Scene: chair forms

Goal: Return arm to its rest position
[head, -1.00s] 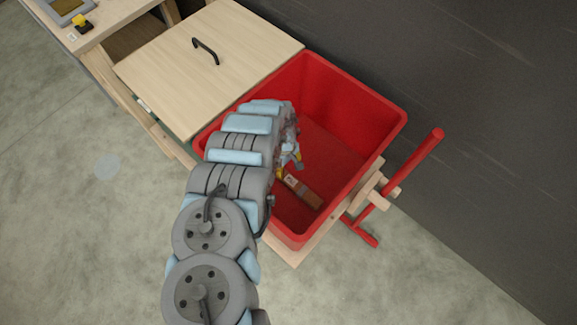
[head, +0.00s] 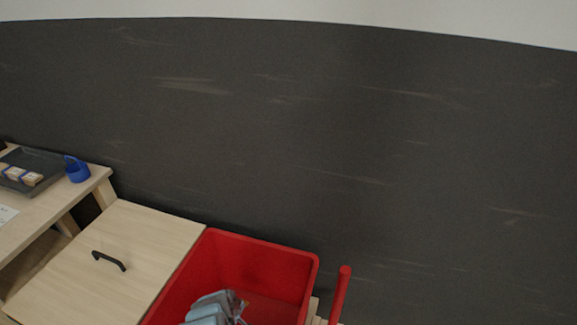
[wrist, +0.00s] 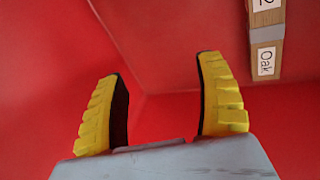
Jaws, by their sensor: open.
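My gripper (wrist: 160,112) shows in the wrist view with its two yellow fingers spread apart and nothing between them. It is inside the red bin, whose red inner walls (wrist: 165,40) fill the wrist view. In the head view the red bin (head: 262,262) stands at the bottom centre, and part of my arm reaches down into it. The fingers are hidden in that view. A wooden block labelled "Oak" (wrist: 266,45) lies in the bin at the upper right of the wrist view, apart from the fingers.
A red bar (head: 340,295) rises right of the bin. A dark wall (head: 300,130) stands behind.

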